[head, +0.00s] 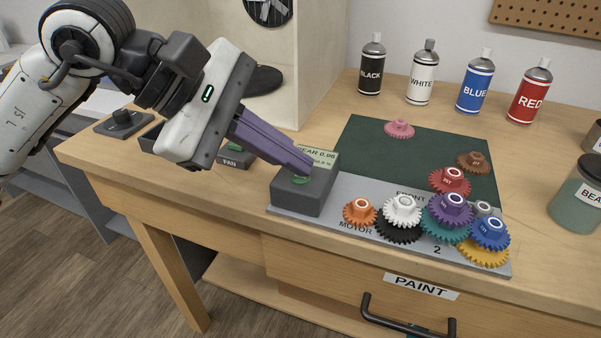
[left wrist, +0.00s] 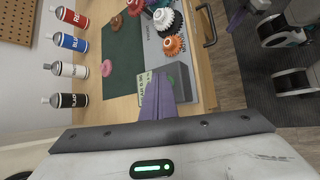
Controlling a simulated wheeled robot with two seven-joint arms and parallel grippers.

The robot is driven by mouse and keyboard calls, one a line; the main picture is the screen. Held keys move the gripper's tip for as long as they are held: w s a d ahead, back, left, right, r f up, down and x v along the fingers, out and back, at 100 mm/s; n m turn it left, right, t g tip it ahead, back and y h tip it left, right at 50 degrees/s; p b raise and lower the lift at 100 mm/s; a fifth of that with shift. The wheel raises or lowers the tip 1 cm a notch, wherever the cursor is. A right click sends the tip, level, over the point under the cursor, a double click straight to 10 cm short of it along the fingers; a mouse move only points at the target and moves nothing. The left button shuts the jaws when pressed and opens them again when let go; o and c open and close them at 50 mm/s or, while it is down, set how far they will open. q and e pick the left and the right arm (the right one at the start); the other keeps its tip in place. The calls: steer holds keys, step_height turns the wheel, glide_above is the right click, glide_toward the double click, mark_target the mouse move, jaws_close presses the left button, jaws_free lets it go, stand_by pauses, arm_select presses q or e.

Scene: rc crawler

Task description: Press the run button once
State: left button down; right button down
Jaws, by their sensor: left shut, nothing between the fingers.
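The dark control box (head: 304,196) stands at the left end of the grey gear plate (head: 340,218). A green button (head: 300,180) on its top shows partly under my fingertips. A green spot on the box also shows in the left wrist view (left wrist: 171,80). My left gripper (head: 308,168) is shut and empty, its purple fingers angled down to the button. I cannot tell whether the tips touch it. Its label is hidden. A purple finger, apparently of my right gripper (left wrist: 237,20), shows at the upper right in the left wrist view.
A small screen (head: 320,157) stands behind the box. Several coloured gears, including an orange one (head: 360,212), sit on the plate. A FAN box (head: 236,157) is left of my fingers. Spray cans (head: 422,78) line the back. A PAINT drawer (head: 421,287) is in front.

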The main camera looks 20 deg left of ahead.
mark_target(291, 180)
arm_select(q)
steer(key=shift+r+p, duration=0.45)
steer(key=shift+r, duration=0.4)
step_height(291, 180, up, 4)
steer(key=p, duration=0.3)
steer(key=shift+r, duration=0.15)
steer(key=shift+r+p, duration=0.3)
steer(key=shift+p, duration=0.05)
stand_by(0.5)
